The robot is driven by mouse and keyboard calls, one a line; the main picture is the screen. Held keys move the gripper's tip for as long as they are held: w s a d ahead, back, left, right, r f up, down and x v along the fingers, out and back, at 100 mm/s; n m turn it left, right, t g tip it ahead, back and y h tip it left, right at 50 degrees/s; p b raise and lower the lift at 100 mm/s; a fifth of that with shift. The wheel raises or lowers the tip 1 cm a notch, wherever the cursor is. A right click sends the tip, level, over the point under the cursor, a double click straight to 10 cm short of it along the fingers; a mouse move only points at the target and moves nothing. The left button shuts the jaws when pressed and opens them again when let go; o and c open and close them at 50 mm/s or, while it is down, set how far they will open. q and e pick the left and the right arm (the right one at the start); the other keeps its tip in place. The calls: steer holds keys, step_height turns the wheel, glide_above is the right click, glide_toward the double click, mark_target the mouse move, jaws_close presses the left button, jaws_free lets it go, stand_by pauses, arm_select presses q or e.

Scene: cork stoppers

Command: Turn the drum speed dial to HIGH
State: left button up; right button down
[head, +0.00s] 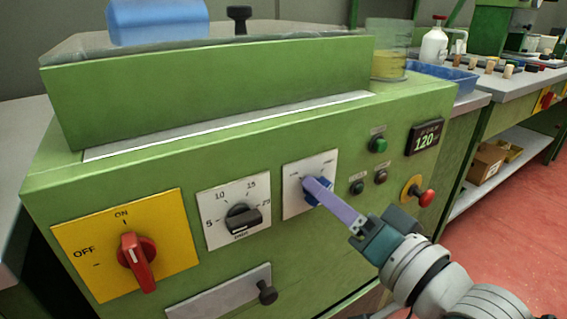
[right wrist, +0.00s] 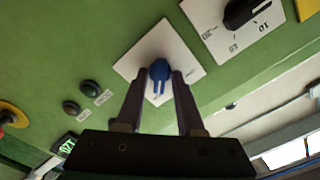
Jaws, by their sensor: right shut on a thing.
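The blue dial (head: 318,193) sits on a white square plate (head: 297,172) on the green machine front. The plate's markings are too small to read. The dial also shows in the right wrist view (right wrist: 160,70), with a pale pointer line toward the picture's bottom. My right gripper (head: 314,186) has its purple fingers at the dial. In the right wrist view, the fingers (right wrist: 160,76) stand on either side of it, shut on the blue dial. My left gripper is not in view.
Left of the dial are a black timer knob (head: 243,219) and a red OFF/ON switch (head: 137,258) on yellow. To the right are a green button (head: 379,145), a display reading 120 (head: 425,138) and a red mushroom button (head: 426,197).

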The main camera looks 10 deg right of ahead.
stand_by(0.3)
steer(key=c, duration=0.8)
jaws_free()
steer(key=shift+c, duration=0.2)
steer(key=shift+s, duration=0.1)
steer(key=p+v, duration=0.2)
steer(key=v, duration=0.7)
steer(key=shift+s+d, duration=0.2)
steer(key=shift+s, duration=0.15)
steer(key=shift+r, duration=0.1)
